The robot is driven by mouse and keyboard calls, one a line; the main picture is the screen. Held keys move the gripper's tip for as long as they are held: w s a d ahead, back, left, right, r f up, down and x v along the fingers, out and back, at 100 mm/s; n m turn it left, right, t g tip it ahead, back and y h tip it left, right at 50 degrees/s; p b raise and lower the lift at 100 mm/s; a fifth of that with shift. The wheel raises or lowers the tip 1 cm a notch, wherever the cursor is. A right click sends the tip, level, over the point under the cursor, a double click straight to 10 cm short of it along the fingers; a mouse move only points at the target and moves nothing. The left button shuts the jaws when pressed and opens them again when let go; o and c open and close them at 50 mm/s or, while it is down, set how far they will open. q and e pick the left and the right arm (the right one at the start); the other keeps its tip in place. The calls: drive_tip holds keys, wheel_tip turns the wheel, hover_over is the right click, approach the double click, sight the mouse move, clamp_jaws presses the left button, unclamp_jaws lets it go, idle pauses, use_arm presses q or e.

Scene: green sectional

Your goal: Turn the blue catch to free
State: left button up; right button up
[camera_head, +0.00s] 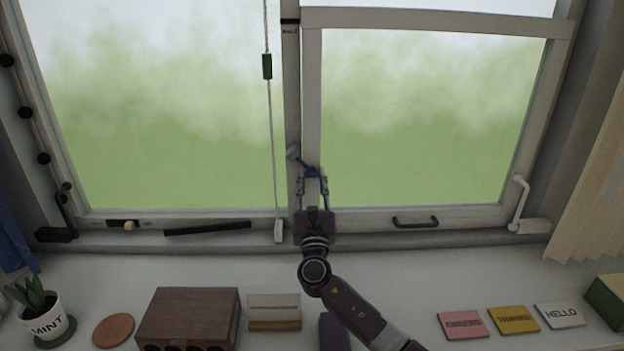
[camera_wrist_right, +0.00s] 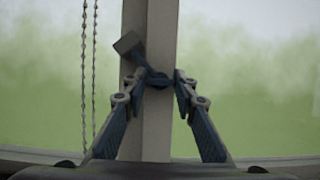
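The blue catch (camera_head: 303,163) sits on the upright window post between the two panes. In the right wrist view the catch (camera_wrist_right: 157,80) shows a dark blue hub with a short arm slanting up and left to a grey tab. My right gripper (camera_head: 312,184) is at the post, just below and in front of the catch. In the right wrist view its fingers (camera_wrist_right: 160,88) are apart, one on each side of the hub. I cannot tell whether either finger touches it. My left gripper is not in view.
A cord (camera_head: 272,130) hangs left of the post. A black handle (camera_head: 415,222) and a white lever (camera_head: 519,205) are on the right frame. The sill holds a potted plant (camera_head: 42,318), a wooden box (camera_head: 188,318) and cards (camera_head: 513,320). The sill right of my arm is partly clear.

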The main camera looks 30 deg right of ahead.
drive_tip(key=shift+c, duration=1.4)
